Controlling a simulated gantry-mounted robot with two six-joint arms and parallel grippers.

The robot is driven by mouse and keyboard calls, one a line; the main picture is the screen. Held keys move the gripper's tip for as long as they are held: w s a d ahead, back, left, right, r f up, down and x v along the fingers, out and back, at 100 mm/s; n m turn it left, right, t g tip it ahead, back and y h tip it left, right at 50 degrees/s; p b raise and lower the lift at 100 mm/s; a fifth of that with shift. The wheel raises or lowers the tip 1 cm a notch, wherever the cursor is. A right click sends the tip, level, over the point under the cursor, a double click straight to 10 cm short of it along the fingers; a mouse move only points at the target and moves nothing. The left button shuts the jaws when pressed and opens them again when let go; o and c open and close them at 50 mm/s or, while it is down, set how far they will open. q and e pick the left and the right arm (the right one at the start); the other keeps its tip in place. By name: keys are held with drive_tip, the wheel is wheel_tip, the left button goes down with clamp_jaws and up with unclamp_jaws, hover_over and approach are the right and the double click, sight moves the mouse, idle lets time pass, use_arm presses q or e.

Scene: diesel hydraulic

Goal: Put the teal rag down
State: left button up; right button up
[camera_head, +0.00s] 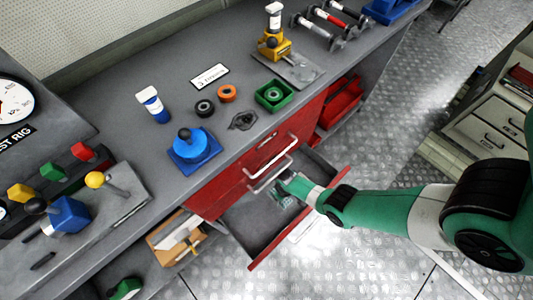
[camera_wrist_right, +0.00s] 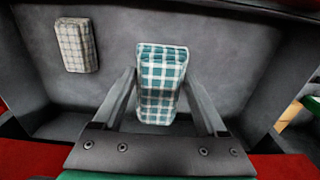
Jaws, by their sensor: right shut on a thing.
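The teal checked rag (camera_wrist_right: 160,85) is between the two fingers of my right gripper (camera_wrist_right: 160,82), which is shut on it. In the head view my right gripper (camera_head: 283,188) reaches into the open red drawer (camera_head: 245,222), and the rag shows only as a small teal patch there. The wrist view shows the grey drawer floor behind the rag; I cannot tell whether the rag touches it. My left gripper is not in view.
A beige checked rag (camera_wrist_right: 77,45) lies in the drawer, left of the teal one in the wrist view. The grey bench (camera_head: 215,140) above holds a blue fixture (camera_head: 192,150), a green tray (camera_head: 275,95) and rings. The drawer floor between the rags is clear.

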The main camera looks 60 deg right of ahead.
drive_tip(key=shift+s+f, duration=0.5)
drive_tip(key=shift+s, duration=0.2)
wheel_tip(320, 180, down, 10)
drive_tip(key=b, duration=1)
drive_tip(key=shift+f, duration=0.1)
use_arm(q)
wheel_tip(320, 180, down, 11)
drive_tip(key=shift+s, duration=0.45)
use_arm(e)
drive_tip(key=shift+r, duration=0.2)
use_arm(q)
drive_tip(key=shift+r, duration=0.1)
use_arm(e)
drive_tip(key=shift+w, duration=0.1)
drive_tip(key=shift+f, duration=0.2)
drive_tip(key=o, duration=1.3)
drive_tip(key=shift+r, duration=0.1)
